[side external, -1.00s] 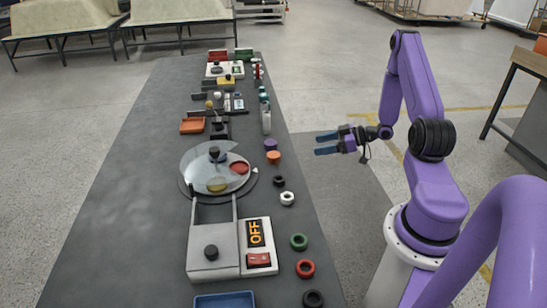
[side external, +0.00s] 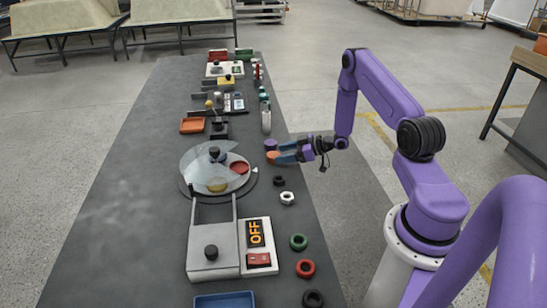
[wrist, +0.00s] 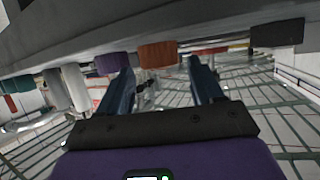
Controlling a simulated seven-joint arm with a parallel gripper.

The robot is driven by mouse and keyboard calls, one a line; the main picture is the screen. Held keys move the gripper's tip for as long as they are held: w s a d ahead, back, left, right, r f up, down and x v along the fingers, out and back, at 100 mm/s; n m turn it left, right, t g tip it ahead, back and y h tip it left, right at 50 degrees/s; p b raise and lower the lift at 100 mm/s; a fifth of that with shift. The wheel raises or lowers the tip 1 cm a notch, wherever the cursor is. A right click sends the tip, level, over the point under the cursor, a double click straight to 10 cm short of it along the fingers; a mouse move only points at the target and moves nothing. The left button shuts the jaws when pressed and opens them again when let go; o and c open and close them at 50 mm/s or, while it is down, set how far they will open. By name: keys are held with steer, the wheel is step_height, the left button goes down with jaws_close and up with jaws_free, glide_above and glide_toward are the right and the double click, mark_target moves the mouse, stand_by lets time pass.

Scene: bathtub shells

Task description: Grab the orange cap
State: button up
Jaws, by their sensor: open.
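The orange cap (side external: 272,157) sits near the right edge of the long dark table, just below the purple cap (side external: 270,144) in the side view. My gripper (side external: 280,152) has its blue fingers reaching over the table edge at the orange cap and partly hides it. In the wrist view the orange cap (wrist: 157,54) shows in the gap between my two open fingertips (wrist: 162,65). The purple cap (wrist: 111,63) is close to the left finger there. I cannot tell whether a finger touches either cap.
Black (side external: 279,181), white (side external: 287,198), green (side external: 298,242) and red (side external: 305,268) rings line the table edge nearer the camera. A round clear-covered dish (side external: 192,192) and a grey box with an OFF panel (side external: 255,234) stand left.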

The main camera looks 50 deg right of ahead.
steer(key=shift+x, duration=1.35)
steer(key=c, duration=0.8)
steer(key=shift+r, duration=0.1)
